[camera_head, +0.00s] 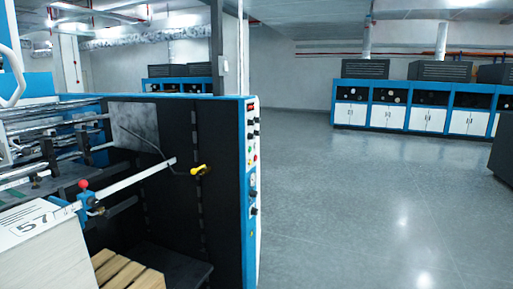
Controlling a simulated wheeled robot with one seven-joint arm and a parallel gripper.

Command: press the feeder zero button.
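A narrow control panel (252,150) with a blue and white edge runs up the right-hand end of the big dark machine (185,120). I see it at a steep angle. It carries dark knobs near the top, small coloured buttons around the middle, and more dark controls lower down. The labels are too small to read, so I cannot tell which one is the feeder zero button. My gripper is not in view.
A stack of white sheets marked 57 (45,250) stands at the lower left beside wooden slats (125,270). A yellow-handled lever (198,170) sticks out from the machine's dark side. Open grey floor (350,215) lies to the right. Blue and white cabinets (410,108) line the back.

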